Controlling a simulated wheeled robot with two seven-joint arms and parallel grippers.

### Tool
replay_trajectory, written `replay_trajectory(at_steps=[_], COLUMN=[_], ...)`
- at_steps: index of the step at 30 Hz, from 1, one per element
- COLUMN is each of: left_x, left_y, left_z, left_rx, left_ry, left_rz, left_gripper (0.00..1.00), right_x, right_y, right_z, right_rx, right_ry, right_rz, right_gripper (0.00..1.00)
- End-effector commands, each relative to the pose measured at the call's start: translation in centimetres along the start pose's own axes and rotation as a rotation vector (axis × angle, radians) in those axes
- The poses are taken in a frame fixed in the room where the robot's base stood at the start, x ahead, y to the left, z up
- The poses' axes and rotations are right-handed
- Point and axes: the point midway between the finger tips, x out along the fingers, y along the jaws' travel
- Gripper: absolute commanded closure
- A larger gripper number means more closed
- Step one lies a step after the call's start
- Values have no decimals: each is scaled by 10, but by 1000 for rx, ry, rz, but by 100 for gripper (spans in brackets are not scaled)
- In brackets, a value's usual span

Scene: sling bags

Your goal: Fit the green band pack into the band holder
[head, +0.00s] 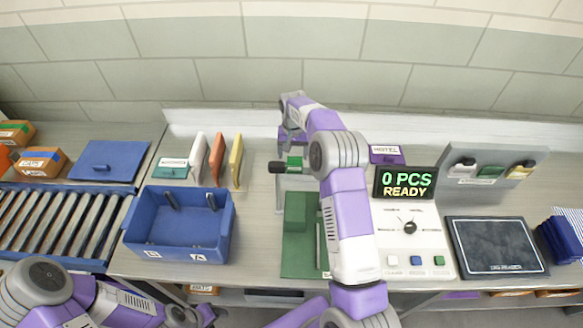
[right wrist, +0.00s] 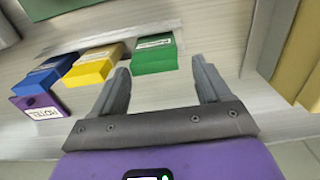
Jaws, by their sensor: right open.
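The green band pack (right wrist: 155,55) shows in the right wrist view, a green block with a white label at the end of a row of packs. My right gripper (right wrist: 163,85) is open there, its fingers pointing toward the green pack with nothing between them. In the head view this gripper (head: 291,138) is far back on the bench, and my arm hides the packs. A grey stand with a green and black part (head: 293,165) is just in front of it; I cannot tell whether it is the band holder. My left arm shows at the bottom left, its jaw state unclear.
A yellow pack (right wrist: 93,65) and a blue pack (right wrist: 45,77) lie beside the green one, near a purple HOTEL sign (head: 386,154). A blue bin (head: 180,240) is left; a console (head: 410,240) and dark pad (head: 493,246) are right.

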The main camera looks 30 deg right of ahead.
Motion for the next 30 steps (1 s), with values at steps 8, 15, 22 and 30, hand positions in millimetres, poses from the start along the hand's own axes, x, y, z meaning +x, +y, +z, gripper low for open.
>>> replay_trajectory(at_steps=[8,15,22,30], left_x=[-3,-5,-5,-4], left_y=[1,2,2,2], left_z=[0,0,0,0], left_rx=[0,0,0,0], left_ry=[0,0,0,0], left_rz=[0,0,0,0], left_gripper=[49,49,49,49], right_x=[34,63,66,66], right_y=[3,4,4,4], right_z=[3,3,2,2], right_rx=[1,1,1,1], right_ry=[-4,0,1,1], right_rz=[0,0,0,0], right_gripper=[23,23,23,59])
